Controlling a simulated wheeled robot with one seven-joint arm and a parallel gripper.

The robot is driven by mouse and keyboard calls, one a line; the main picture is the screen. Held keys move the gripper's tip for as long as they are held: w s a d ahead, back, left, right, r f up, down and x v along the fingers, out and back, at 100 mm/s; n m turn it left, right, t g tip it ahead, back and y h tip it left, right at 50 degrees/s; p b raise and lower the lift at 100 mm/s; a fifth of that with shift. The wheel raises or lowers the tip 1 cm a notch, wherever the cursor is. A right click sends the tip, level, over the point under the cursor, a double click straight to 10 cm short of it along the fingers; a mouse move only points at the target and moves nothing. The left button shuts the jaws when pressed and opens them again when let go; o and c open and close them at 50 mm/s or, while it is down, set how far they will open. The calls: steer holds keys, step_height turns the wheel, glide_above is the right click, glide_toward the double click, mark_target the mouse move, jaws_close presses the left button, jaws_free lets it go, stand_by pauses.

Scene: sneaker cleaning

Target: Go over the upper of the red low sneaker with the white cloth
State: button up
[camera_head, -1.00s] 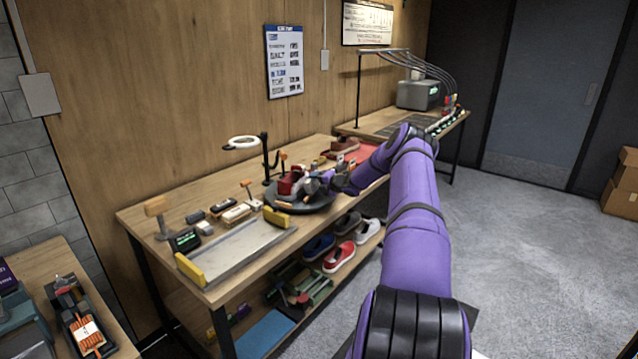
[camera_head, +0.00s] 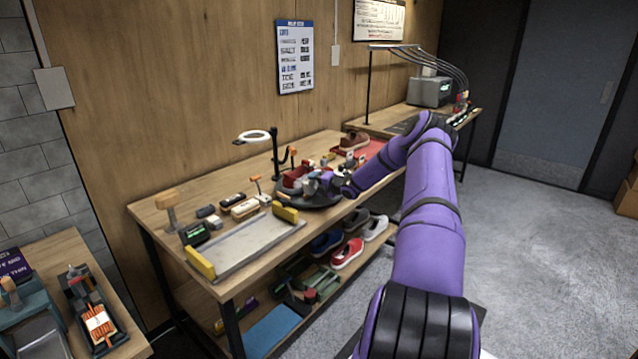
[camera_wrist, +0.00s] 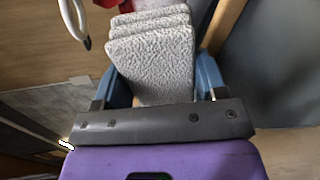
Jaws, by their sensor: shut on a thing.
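A red low sneaker (camera_head: 294,178) sits on the dark round stand (camera_head: 322,203) on the workbench, partly hidden by my gripper. A bit of red shows at the top edge of the wrist view. My gripper (camera_head: 328,184) is beside the sneaker, on its right in the head view. In the wrist view, my gripper (camera_wrist: 158,82) is shut on the white cloth (camera_wrist: 150,62), a folded, speckled stack between the blue fingers. The cloth's far end is close to the red; I cannot tell whether they touch.
A grey tray (camera_head: 238,250) with yellow ends lies at the bench's near end. Brown shoes (camera_head: 353,140) sit on a red mat at the back. Another red shoe (camera_head: 347,253) is on the lower shelf. The floor at right is clear.

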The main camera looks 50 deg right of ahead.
mark_target(314, 185)
steer(key=shift+a, duration=0.8)
steer(key=shift+v, duration=3.05)
steer(key=shift+s+d, duration=0.1)
steer(key=shift+v, duration=1.35)
steer(key=shift+d, duration=0.1)
